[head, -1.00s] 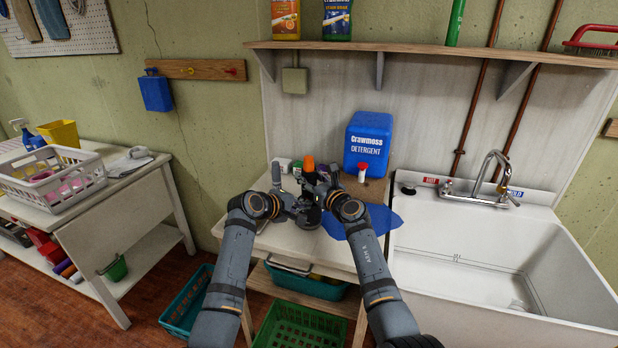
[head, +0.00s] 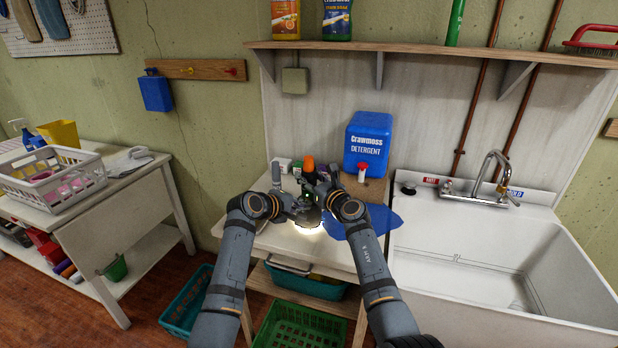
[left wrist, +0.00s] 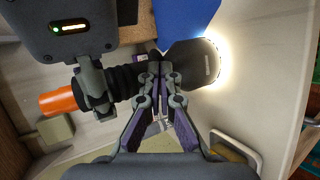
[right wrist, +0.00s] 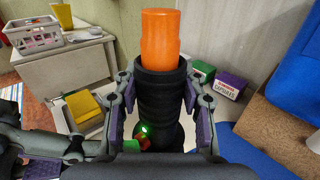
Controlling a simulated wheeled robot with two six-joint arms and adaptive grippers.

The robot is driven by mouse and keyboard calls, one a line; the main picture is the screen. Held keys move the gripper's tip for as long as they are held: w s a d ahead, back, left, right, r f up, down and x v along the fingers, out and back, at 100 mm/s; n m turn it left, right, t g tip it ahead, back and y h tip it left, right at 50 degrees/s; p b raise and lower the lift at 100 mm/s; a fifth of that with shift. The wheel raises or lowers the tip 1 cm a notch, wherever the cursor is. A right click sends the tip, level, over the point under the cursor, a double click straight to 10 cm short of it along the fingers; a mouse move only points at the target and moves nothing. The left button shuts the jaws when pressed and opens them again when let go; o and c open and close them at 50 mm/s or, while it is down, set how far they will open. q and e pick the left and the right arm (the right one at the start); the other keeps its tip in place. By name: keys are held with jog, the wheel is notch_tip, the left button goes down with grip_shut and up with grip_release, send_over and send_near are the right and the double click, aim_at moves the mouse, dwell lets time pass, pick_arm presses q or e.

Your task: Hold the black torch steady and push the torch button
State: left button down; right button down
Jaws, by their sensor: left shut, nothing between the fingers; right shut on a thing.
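The black torch (right wrist: 155,95) has an orange end cap (right wrist: 160,35) on top and stands about upright, its wide head (left wrist: 198,65) down near the tabletop. Bright light spills from the head onto the table. A small green light (right wrist: 145,129) glows low on its body in the right wrist view. My right gripper (right wrist: 158,88) is shut around the upper black body. My left gripper (left wrist: 157,75) is shut and empty, its fingertips against or very close to the torch's side. The button itself is hidden behind the fingertips. In the head view the orange cap (head: 308,163) shows between my wrists.
A blue cloth (head: 376,219) lies by the sink (head: 500,255). Small boxes (right wrist: 229,85) stand behind the torch.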

pick_arm(q)
jog(key=s, duration=0.2)
jog(key=s+a, duration=0.1)
jog(key=s, duration=0.2)
jog(key=shift+s+a, duration=0.25)
jog(key=shift+s, duration=0.15)
pick_arm(e)
jog(key=c, duration=0.7)
grip_release()
